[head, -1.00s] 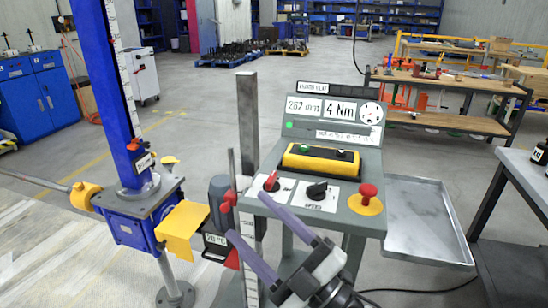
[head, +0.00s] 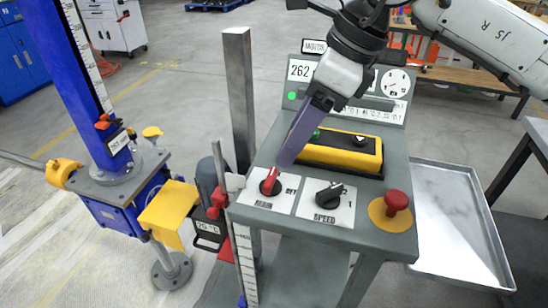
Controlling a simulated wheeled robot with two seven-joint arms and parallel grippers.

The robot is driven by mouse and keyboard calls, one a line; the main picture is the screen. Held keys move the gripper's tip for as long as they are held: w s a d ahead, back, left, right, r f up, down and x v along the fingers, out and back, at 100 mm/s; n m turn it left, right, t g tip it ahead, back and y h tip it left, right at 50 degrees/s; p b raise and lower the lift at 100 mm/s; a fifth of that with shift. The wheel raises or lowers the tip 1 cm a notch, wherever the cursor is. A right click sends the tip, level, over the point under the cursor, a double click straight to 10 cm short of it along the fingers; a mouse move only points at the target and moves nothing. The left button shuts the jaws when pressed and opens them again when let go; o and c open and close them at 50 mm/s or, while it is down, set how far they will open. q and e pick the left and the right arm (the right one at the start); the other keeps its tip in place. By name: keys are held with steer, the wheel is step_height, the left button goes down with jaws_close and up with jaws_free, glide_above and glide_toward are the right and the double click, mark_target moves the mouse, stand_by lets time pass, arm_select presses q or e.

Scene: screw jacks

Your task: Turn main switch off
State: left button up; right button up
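The main switch (head: 270,182) is a red knob on a black base, on a white plate at the left of the console's front panel. Its red handle points up and slightly right. The plate reads MAIN below the knob and OFF to its right. My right gripper (head: 285,158) comes in from the upper right, with its purple finger pointing down-left just above and behind the knob. It looks apart from the knob, though contact is hard to judge. Only one finger shows clearly, so its opening cannot be told. My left gripper is not in view.
A black SPEED knob (head: 328,195) and a red mushroom button (head: 396,201) sit to the right. A yellow button box (head: 345,152) stands behind, partly covered by my gripper. A blue screw jack (head: 110,190) stands left, and an empty metal tray (head: 458,225) hangs right.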

mark_target(271, 177)
steer(key=p+x, duration=0.1)
steer(key=x, duration=0.9)
steer(key=shift+p, duration=0.35)
steer(key=shift+d, duration=0.1)
